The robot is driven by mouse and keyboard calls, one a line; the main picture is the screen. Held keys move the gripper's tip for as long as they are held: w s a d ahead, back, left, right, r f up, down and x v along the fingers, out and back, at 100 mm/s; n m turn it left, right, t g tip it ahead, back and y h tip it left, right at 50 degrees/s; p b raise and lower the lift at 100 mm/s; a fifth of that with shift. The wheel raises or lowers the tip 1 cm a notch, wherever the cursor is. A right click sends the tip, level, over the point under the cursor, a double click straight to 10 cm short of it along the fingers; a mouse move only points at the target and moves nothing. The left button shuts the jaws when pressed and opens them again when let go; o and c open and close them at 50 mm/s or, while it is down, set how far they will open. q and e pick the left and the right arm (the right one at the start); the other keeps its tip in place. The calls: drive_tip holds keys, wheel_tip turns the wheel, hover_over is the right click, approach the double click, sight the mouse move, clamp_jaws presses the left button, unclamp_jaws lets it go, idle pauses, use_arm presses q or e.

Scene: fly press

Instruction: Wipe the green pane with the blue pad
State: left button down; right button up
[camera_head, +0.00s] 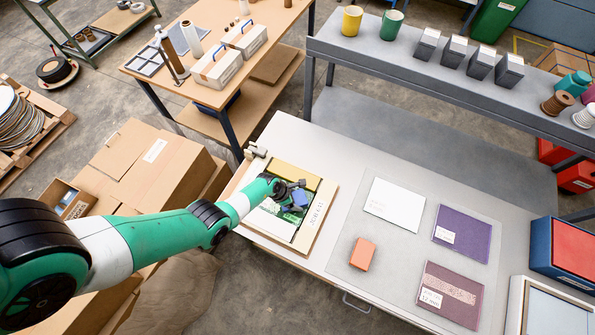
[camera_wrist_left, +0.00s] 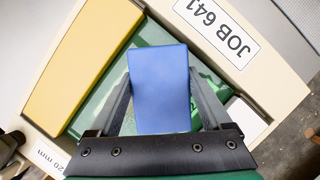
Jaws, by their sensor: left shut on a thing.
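The blue pad (camera_head: 299,198) is between the fingers of my left gripper (camera_head: 290,190), which is shut on it. In the left wrist view the pad (camera_wrist_left: 160,90) fills the space between the two grey fingers. The green pane (camera_wrist_left: 100,107) lies under the pad in a light wooden frame, with lighter and darker green patches on it. My gripper and pad cover the middle of the pane. I cannot tell whether the pad touches the pane. My right gripper is in neither view.
A yellow block (camera_wrist_left: 75,62) lies along one side of the pane, and a "JOB 641" label (camera_wrist_left: 212,27) is on the frame. On the table to the right are an orange block (camera_head: 362,253), a white card (camera_head: 395,203) and purple cards. A raised grey shelf (camera_head: 400,62) stands behind.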

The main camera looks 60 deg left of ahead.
use_arm(q)
drive_tip(key=shift+s+a+f, duration=0.1)
drive_tip(key=shift+s+a, duration=0.45)
drive_tip(key=shift+a, duration=0.35)
drive_tip(key=shift+s+a+f, duration=0.1)
drive_tip(key=shift+s+a, duration=0.45)
drive_tip(key=shift+a, duration=0.3)
drive_tip(key=shift+s+a+r, duration=0.1)
drive_tip(key=shift+s+a, duration=0.45)
drive_tip(key=shift+a, duration=0.25)
drive_tip(key=shift+s+a, duration=0.55)
drive_tip(key=shift+a, duration=0.2)
wheel_tip(320, 180, up, 6)
drive_tip(key=p, duration=0.6)
drive_tip(key=shift+r, duration=0.1)
wheel_tip(320, 180, up, 3)
drive_tip(key=p, duration=0.3)
